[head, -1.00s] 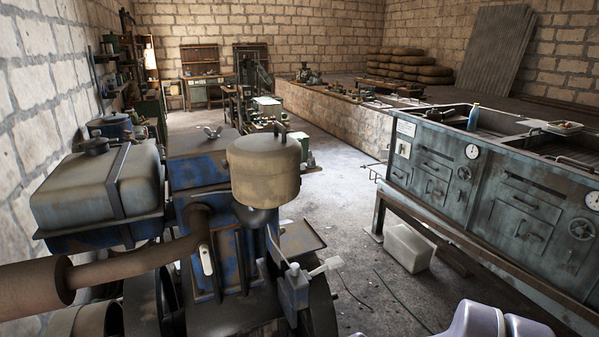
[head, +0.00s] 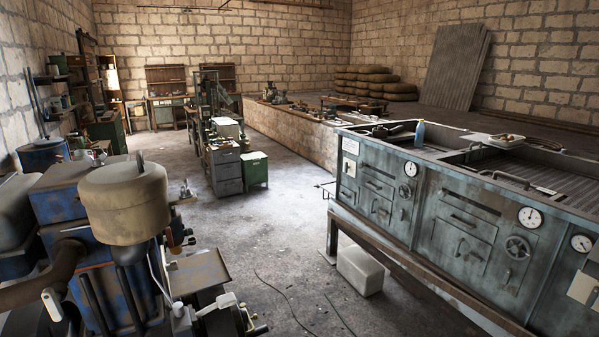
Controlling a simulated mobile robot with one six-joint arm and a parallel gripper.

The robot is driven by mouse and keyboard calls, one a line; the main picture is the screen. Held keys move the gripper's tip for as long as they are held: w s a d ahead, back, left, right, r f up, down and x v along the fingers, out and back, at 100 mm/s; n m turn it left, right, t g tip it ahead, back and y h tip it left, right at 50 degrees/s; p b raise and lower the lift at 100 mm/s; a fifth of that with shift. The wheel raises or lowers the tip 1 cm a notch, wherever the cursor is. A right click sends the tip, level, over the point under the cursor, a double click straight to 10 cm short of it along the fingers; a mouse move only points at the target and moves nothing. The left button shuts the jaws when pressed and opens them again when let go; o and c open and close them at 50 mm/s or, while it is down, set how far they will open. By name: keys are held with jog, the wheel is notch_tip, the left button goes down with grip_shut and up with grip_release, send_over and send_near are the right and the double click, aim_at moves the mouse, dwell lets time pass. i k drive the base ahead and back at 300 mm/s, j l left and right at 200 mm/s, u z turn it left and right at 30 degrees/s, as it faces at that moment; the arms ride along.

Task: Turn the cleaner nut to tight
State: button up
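The tan, dusty round cleaner (head: 123,205) stands on top of the blue engine at the left of the head view. A small dark upright piece (head: 140,161) rises from its top; this may be the cleaner nut, seen almost edge-on. I cannot tell from here how tight it is. The engine's blue body (head: 118,290) is below the cleaner, cut off by the bottom edge. My gripper is not in view.
A long grey-green workbench with gauges (head: 465,225) fills the right side. A blue bottle (head: 419,134) stands on it. A pale box (head: 360,271) lies on the floor by it. A green cabinet (head: 254,168) stands farther back. The concrete floor (head: 270,235) between engine and bench is mostly open.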

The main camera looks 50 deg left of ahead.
aim_at(185, 192)
jog(key=i+l+u, duration=0.15)
jog(key=i, duration=0.3)
jog(key=i+l+u, duration=0.15)
jog(key=i, duration=0.3)
jog(key=i+l+u, duration=0.15)
jog(key=i+l, duration=0.15)
jog(key=i+j+u, duration=0.15)
jog(key=u, duration=0.3)
jog(key=i+j+u, duration=0.15)
jog(key=u, duration=0.3)
jog(key=i+u, duration=0.2)
jog(key=u, duration=0.25)
jog(key=i+u, duration=0.25)
jog(key=u, duration=0.2)
jog(key=i+u, duration=0.2)
jog(key=u, duration=0.25)
jog(key=i+l+u, duration=0.15)
jog(key=u, duration=0.3)
jog(key=i+l+u, duration=0.15)
jog(key=u, duration=0.3)
